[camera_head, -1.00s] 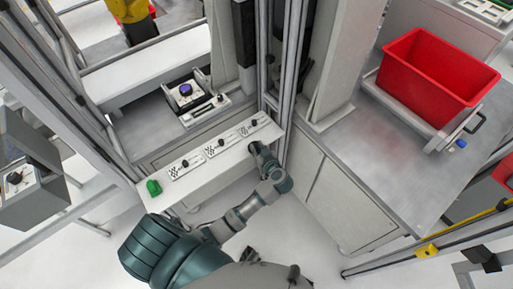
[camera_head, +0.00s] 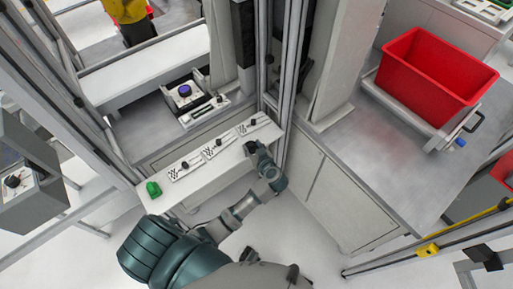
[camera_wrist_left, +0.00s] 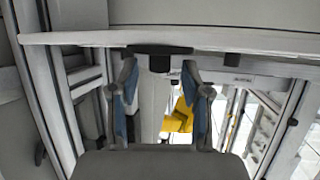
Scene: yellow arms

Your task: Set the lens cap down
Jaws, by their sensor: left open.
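My left gripper (camera_head: 254,149) is at the front edge of a narrow white shelf (camera_head: 160,199), near its right end. In the left wrist view its two fingers (camera_wrist_left: 160,92) stand apart with a clear gap. A dark piece with a wide flat top and a short round stub (camera_wrist_left: 160,63) shows just beyond the fingertips at the shelf edge. It looks apart from the fingers; I cannot tell whether it is the lens cap. On the shelf are black knob-like pieces, on the left (camera_head: 185,165), middle (camera_head: 219,142) and right (camera_head: 253,122), by checkered plates. My right gripper is out of view.
A device with a purple-blue round top (camera_head: 185,91) stands behind the shelf. A grey frame post (camera_head: 289,85) rises close to the right. A red bin (camera_head: 430,75) is on the right-hand bench (camera_head: 375,165).

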